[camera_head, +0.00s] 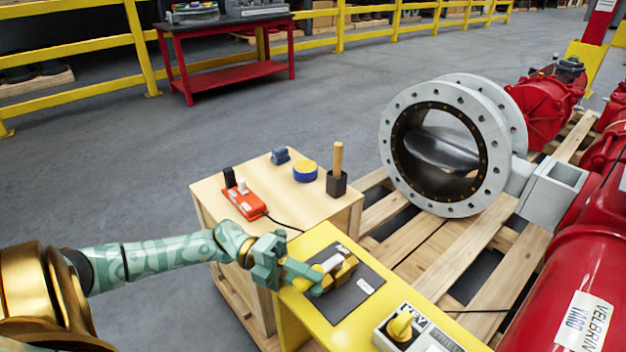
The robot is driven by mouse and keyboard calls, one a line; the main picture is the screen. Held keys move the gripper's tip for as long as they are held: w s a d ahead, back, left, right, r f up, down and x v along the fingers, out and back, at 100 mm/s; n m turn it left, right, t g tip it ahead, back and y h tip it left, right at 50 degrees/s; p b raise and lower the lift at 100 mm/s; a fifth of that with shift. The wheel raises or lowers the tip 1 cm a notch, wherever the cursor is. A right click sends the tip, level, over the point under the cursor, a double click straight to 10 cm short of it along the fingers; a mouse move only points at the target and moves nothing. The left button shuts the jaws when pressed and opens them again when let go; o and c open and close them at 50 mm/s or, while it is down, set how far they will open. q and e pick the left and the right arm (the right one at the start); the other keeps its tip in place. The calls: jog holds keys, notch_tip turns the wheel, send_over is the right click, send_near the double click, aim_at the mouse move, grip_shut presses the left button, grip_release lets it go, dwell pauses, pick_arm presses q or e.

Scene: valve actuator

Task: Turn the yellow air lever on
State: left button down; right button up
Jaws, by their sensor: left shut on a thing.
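The yellow air lever (301,284) is on a brass-coloured valve fitting (343,270), which sits on a dark plate (350,299) on the yellow bench top. My left gripper (314,281) reaches in from the left and is shut on the lever at the left side of the fitting. Its fingers hide much of the lever, so its exact angle is hard to tell. My right gripper is not in view.
A grey box with a yellow knob (401,326) stands on the bench's near right. A wooden cabinet (252,205) bears an orange device (243,202), a blue-yellow roll (305,171) and a wooden-handled tool (337,170). A large flanged valve (395,165) lies on pallets at right.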

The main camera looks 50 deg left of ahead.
pick_arm(q)
jog(key=shift+a, duration=0.1)
jog(key=c, duration=1.2)
grip_release()
jog(key=shift+o, duration=0.2)
jog(key=shift+a, duration=0.3)
jog(key=p+v, duration=0.1)
jog(key=v, duration=0.6)
jog(key=shift+s+a, duration=0.1)
jog(key=shift+a, duration=0.25)
jog(key=b+v, duration=0.1)
jog(key=v, duration=0.7)
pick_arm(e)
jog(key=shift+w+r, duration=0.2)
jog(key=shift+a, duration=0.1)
